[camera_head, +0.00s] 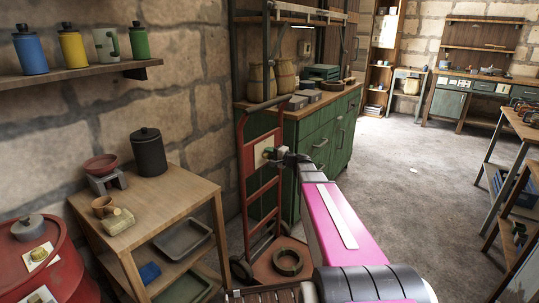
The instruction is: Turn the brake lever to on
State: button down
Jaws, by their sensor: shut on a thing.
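My gripper (273,156) is at the end of my pink and dark arm, up against a red hand truck (246,165). A pale plate (261,145) is fixed on the truck's frame. My gripper is shut on a small greenish part in front of this plate, which appears to be the brake lever (268,150). Most of the lever is hidden by the fingers, so its angle and any on or off marks cannot be read. The truck stands upright before a green cabinet.
The green cabinet (322,153) stands behind the truck. A round ring (288,262) lies on the truck's base. A wooden side table (170,196) with pots and a red drum (40,262) are at left. Open floor (400,180) lies to the right, before a workbench (521,127).

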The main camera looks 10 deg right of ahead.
dwell(0.4)
jog(key=c, duration=1)
grip_release()
jog(key=shift+d, duration=0.1)
jog(key=v, duration=1)
jog(key=shift+s+d, duration=0.2)
jog(key=shift+s, duration=0.1)
